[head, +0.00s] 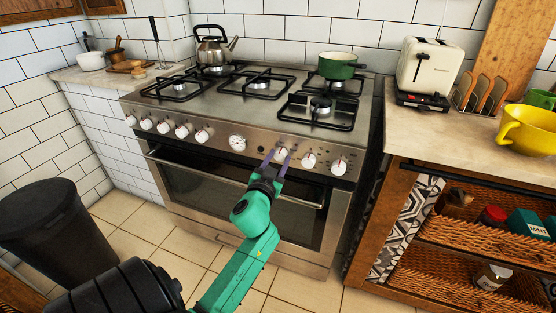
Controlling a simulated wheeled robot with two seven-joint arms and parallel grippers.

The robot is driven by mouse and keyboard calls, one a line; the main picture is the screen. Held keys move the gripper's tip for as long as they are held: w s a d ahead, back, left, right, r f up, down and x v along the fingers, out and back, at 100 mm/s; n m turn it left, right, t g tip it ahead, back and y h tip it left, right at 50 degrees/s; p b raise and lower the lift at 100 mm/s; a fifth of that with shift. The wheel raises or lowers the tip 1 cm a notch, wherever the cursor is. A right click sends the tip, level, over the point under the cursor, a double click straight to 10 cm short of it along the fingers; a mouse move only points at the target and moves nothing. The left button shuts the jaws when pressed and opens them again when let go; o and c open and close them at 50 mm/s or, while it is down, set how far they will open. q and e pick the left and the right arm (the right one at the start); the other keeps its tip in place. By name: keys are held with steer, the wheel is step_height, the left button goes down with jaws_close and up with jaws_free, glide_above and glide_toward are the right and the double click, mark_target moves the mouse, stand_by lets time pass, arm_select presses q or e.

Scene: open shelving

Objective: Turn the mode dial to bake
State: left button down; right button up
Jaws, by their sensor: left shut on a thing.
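The stove (235,110) stands against the tiled wall, with a row of white knobs along its front panel. My left gripper (281,156) is at the front panel, its two fingers on either side of a white knob (282,153) right of the round gauge (237,142). It is shut on this knob, and the fingers partly cover it. Which knob is the mode dial, and its markings, are too small to read. Two more white knobs, one of them here (309,160), sit to the right of the gripper. My right gripper is not in view.
The oven door handle (225,178) runs below the panel, close under my left gripper. A kettle (213,45) and a green pot (337,66) stand on the hob.

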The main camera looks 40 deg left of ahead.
arm_select(q)
steer(key=shift+m, duration=1)
steer(key=m, duration=0.3)
steer(key=shift+f+m, duration=0.1)
steer(key=shift+m, duration=0.2)
steer(key=m, duration=0.2)
steer(key=shift+m+t+b, duration=0.3)
steer(key=shift+m, duration=1.4)
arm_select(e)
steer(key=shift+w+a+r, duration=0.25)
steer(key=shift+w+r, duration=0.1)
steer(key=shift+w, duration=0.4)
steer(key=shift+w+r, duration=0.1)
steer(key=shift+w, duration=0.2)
arm_select(q)
steer(key=shift+c, duration=1.8)
jaws_free()
steer(key=shift+w, duration=0.1)
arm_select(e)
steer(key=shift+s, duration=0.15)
